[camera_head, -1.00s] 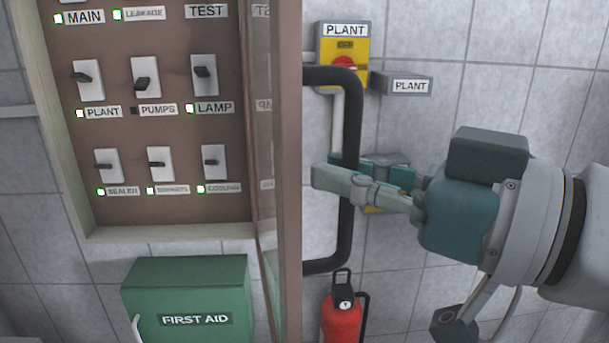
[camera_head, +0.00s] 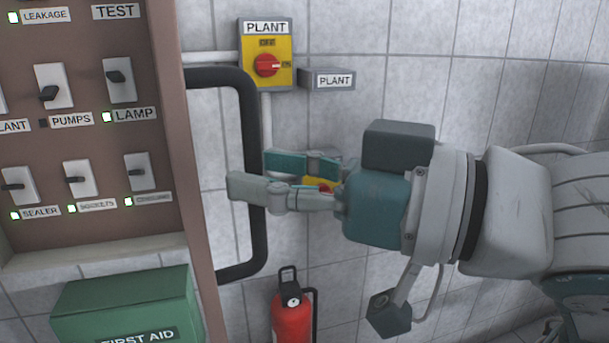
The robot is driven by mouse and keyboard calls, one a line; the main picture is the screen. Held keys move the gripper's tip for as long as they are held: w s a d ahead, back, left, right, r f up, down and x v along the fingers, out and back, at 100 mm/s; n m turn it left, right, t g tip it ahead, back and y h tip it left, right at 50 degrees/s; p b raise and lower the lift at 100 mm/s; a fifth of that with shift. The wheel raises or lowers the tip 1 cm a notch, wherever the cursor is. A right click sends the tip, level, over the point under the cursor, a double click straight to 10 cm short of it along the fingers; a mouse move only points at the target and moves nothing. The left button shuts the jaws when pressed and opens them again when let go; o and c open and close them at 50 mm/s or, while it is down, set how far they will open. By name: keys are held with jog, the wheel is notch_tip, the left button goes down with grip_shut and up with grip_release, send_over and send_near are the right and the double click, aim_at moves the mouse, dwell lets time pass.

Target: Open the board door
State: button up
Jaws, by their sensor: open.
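The board door (camera_head: 183,150) stands out from the brown board (camera_head: 85,135) and shows nearly edge-on as a brown strip. Its black bar handle (camera_head: 257,235) bows out to the right of that edge. My gripper (camera_head: 247,176) is open at the handle's middle. One grey finger crosses in front of the bar. The other, teal finger lies just beyond, at the bar's right side, its tip perhaps hidden behind it. I cannot tell whether either finger touches the bar. The board's switches and labels show left of the door.
A yellow PLANT switch (camera_head: 280,75) with a red knob and a grey PLANT label box (camera_head: 330,80) are on the tiled wall. A red extinguisher (camera_head: 292,318) is below my gripper. A green first aid box (camera_head: 120,300) is below the board.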

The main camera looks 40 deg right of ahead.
jog(key=v, duration=0.7)
jog(key=shift+s+a, duration=0.15)
jog(key=shift+a+f, duration=0.1)
dwell(0.5)
